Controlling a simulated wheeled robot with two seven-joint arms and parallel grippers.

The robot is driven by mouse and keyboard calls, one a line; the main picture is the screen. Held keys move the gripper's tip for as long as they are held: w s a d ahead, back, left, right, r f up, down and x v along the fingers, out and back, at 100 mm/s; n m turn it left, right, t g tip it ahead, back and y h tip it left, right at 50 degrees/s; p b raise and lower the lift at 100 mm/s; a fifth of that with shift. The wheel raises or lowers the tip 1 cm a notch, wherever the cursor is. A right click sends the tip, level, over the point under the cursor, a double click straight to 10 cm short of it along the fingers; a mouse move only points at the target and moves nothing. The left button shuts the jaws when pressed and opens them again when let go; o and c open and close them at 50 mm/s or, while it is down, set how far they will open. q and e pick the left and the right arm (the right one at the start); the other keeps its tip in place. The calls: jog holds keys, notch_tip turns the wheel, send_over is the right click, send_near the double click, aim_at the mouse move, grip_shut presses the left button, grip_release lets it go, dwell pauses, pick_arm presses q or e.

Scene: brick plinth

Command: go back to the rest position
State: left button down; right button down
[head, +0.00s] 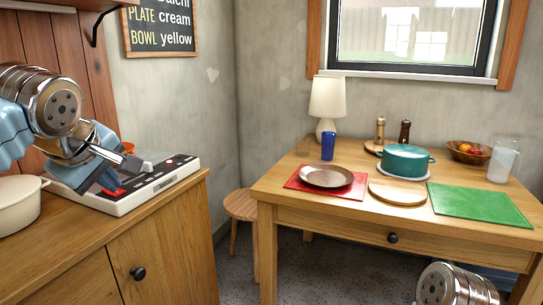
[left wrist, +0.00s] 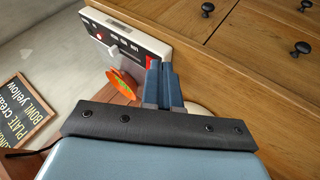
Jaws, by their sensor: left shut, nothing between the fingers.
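My left gripper (head: 104,180) is over the left counter, close above a white panel (head: 165,181) with a black face, a grey lever and red marks. I cannot tell whether it touches the panel. In the left wrist view the two blue-grey fingers (left wrist: 161,66) are together with nothing between them, and the white panel (left wrist: 104,28) lies beyond them. Only a metal joint of my right arm shows at the bottom right of the head view; its gripper is out of the picture.
A cream pot (head: 18,205) stands on the counter (head: 95,232) left of my gripper. An orange object (head: 127,147) is behind it. The wooden table (head: 340,207) at right holds a teal pot (head: 406,160), a plate (head: 326,176), a lamp (head: 327,100) and a green mat (head: 480,204). A stool (head: 240,205) stands between.

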pick_arm(q)
jog(key=w+d+f+m+g+h, duration=0.1)
jog(key=w+d+f+m, duration=0.15)
jog(key=w+f, duration=0.45)
jog(key=w+d+f+m+g+h, duration=0.1)
jog(key=w+d+f+m+h, duration=0.2)
jog(key=f, duration=0.8)
jog(key=d+f+m+g, duration=0.1)
jog(key=d+f, duration=0.2)
jog(key=f, duration=0.7)
jog(key=d+f+m+g, duration=0.1)
jog(key=d+f, duration=0.3)
jog(key=f, duration=0.5)
jog(key=s+d+f+m+g+h, duration=0.1)
jog(key=s+d+f, duration=0.1)
jog(key=s+f, duration=0.5)
jog(key=s+d+f+m+g+h, duration=0.1)
jog(key=s+d+f+m, duration=0.15)
jog(key=f, duration=0.95)
jog(key=s+f+g, duration=0.1)
jog(key=s+f, duration=0.8)
jog(key=s, duration=0.5)
jog(key=shift+s+f, duration=0.25)
